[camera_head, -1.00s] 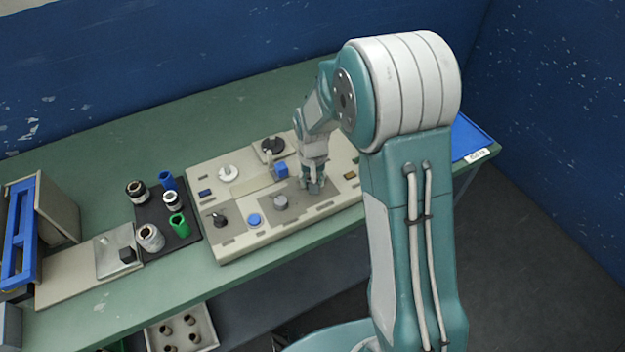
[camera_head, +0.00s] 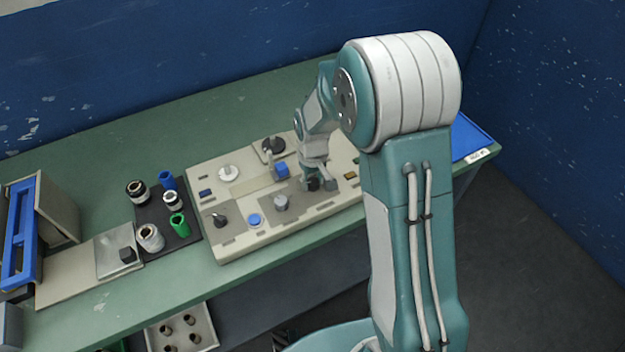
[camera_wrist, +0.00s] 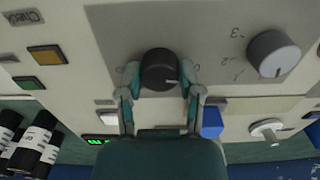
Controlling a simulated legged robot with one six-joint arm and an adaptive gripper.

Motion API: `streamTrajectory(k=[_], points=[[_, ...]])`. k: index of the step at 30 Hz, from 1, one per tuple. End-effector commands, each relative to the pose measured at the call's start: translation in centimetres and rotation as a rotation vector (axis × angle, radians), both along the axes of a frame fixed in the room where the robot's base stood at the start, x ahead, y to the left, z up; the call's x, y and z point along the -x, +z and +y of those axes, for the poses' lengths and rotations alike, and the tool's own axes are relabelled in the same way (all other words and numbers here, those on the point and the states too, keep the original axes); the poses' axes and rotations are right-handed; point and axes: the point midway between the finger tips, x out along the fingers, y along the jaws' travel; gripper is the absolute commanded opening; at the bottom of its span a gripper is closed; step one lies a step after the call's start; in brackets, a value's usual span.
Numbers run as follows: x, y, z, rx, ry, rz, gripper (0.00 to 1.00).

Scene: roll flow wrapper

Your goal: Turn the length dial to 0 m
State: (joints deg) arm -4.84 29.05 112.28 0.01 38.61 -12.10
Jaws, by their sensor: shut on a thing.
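A round black dial (camera_wrist: 160,70) with a pale pointer line sits on the control panel (camera_wrist: 130,25). In the wrist view the pointer line points right and slightly toward the gripper. My gripper (camera_wrist: 160,76) is shut on this dial, with one finger on each side. It also shows in the head view (camera_head: 316,184), at the dark dial on the panel. A mark like a 0 shows partly beside the right finger. I cannot read a name for this dial. A grey dial (camera_wrist: 272,53) with marks 1, 2 and 3 stands to its right in the wrist view.
A blue block (camera_wrist: 212,122) stands close to the right finger. The panel also carries a blue button (camera_head: 254,220), a black knob (camera_head: 219,219) and a white knob (camera_head: 228,173). A dark tray (camera_head: 185,239) with several rolls lies left of the panel.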

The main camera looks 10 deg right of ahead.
Motion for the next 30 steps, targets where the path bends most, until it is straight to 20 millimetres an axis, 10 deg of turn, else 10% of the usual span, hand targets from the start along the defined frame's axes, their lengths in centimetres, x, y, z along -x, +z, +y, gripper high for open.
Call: streamTrajectory(k=[5,6,9,22,30], points=[[0.2,-0.3,0.0,0.001,0.001,0.006,0.0],[0.2,-0.3,0.0,0.001,0.001,0.006,0.51],[0.2,-0.2,0.0,0.001,0.001,0.005,0.81],[0.0,0.4,0.0,0.0,0.0,0.0,0.81],[-0.1,5.2,0.1,0.0,0.0,-0.004,0.81]])
